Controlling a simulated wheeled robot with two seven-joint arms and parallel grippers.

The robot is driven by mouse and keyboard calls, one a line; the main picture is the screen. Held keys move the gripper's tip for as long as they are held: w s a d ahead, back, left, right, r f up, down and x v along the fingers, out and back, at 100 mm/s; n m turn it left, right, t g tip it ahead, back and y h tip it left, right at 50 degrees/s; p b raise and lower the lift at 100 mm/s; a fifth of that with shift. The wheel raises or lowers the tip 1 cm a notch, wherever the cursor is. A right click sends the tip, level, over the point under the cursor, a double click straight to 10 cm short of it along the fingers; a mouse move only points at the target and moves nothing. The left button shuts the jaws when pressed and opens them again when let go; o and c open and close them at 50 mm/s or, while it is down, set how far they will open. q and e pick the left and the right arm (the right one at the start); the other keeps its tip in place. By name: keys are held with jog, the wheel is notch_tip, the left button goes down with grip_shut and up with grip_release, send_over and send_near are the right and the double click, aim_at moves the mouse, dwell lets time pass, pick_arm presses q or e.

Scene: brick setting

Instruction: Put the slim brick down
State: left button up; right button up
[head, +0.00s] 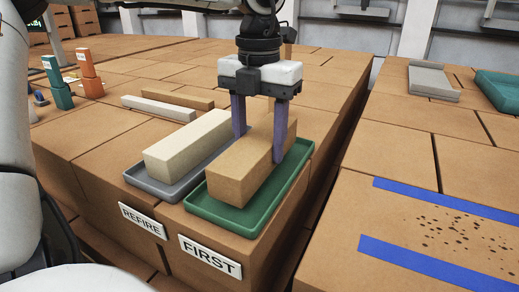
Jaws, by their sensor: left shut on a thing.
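The slim brick (240,171) is a tan, long block, lying level within the outline of the green tray (222,219) that stands behind the FIRST label. My left gripper (262,135), with purple fingers, is shut on the brick from above, one finger on each long side. The brick's underside sits very close to the tray floor; I cannot tell whether it touches. A cream brick (187,147) lies in the grey tray (150,186) just to the left, behind the REFIRE label. My right gripper is not in view.
A pale thin bar (158,108) and a brown thin bar (178,98) lie behind the trays. Green (57,84) and orange (90,75) upright pieces stand at left. A gap separates the right-hand stack, with blue tape strips (440,270) and a grey tray (430,82).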

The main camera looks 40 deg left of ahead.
aim_at(259, 138)
pick_arm(q)
jog(key=shift+w+f, duration=0.1)
jog(key=shift+f, duration=0.85)
jog(key=o, duration=1.6)
jog(key=shift+f, duration=0.1)
notch_tip(259, 138, up, 12)
jog(key=shift+r, duration=0.1)
